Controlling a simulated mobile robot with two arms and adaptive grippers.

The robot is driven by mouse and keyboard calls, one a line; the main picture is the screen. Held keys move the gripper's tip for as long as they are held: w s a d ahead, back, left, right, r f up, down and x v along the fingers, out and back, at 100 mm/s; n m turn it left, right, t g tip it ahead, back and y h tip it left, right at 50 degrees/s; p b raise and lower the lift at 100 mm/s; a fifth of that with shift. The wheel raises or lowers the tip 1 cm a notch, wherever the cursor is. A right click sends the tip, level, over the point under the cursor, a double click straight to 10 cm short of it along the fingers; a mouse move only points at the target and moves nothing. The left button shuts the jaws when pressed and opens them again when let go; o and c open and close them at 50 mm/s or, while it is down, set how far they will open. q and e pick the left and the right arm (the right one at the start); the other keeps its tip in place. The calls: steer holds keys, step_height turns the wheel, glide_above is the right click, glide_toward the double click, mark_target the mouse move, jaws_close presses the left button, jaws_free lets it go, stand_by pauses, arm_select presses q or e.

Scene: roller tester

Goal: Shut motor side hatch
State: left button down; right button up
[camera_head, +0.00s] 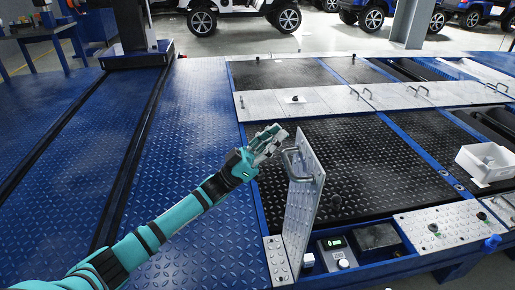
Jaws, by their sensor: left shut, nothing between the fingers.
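The hatch (304,205) is a silver tread-plate panel standing upright on its edge at the front of the tester, with a metal handle (291,163) on its left face. Beside it lies an open bay with a small box with a green display (335,243) and a dark motor-like block (375,237). My left gripper (279,135) is shut and empty, just above and to the left of the hatch's top edge, near the handle. I cannot tell whether it touches the hatch. My right gripper is out of view.
A white bin (485,162) stands at the right on the tester. A silver plate with buttons (440,224) lies right of the bay. Blue tread-plate floor (190,120) is clear at the left. Flat silver plates with handles (340,99) lie behind.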

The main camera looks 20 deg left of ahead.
arm_select(q)
steer(key=shift+w+d+f, duration=0.1)
steer(key=shift+w+d, duration=0.6)
steer(key=shift+d, duration=0.25)
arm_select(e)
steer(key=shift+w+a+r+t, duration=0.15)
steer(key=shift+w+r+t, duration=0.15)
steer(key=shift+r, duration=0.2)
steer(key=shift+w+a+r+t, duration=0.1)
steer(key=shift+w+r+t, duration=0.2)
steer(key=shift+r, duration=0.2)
